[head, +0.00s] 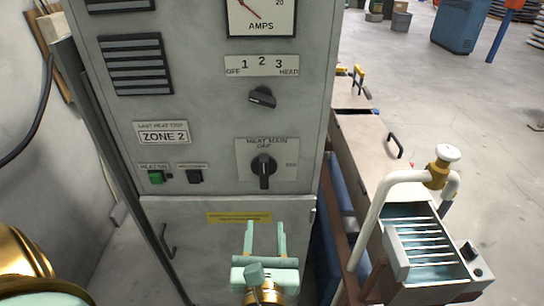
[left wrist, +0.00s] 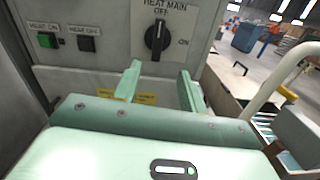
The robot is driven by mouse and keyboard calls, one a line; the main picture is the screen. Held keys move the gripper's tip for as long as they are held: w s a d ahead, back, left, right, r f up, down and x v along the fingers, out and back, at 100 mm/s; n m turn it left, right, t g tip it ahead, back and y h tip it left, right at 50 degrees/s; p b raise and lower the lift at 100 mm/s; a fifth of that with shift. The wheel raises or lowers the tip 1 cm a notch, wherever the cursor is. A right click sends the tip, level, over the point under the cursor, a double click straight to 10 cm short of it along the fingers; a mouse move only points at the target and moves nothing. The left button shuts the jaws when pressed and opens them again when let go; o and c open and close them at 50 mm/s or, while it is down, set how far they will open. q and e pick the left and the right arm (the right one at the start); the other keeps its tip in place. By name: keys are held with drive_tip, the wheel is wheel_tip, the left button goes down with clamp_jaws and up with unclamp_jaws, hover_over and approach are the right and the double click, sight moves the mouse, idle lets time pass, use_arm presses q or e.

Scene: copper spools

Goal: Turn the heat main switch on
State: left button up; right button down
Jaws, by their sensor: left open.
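The heat main switch (head: 263,170) is a black rotary knob on a light plate marked HEAT MAIN, OFF and ON, low on the grey cabinet front. Its handle stands upright, in line with the OFF mark above it. It also shows in the left wrist view (left wrist: 157,37). My left gripper (head: 265,226) is open and empty, with its two pale green fingers below the knob and apart from it. In the left wrist view the left gripper (left wrist: 160,85) has its fingertips below the knob, one on either side. My right gripper is not in view.
A green button (head: 156,177) and a black button (head: 195,177) sit left of the switch. A smaller selector knob (head: 262,97) is above it. A yellow label (head: 239,217) and a door handle (head: 166,240) are below. A slotted tank (head: 424,240) with a white pipe stands at right.

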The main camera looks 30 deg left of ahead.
use_arm(q)
drive_tip(key=n, duration=0.1)
approach(264, 174)
drive_tip(key=shift+g, duration=0.3)
drive_tip(key=x, duration=1)
drive_tip(key=shift+r, duration=0.15)
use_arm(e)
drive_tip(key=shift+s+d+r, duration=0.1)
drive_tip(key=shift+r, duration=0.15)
use_arm(q)
drive_tip(key=shift+d, duration=0.1)
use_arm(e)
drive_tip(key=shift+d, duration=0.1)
use_arm(q)
clamp_jaws()
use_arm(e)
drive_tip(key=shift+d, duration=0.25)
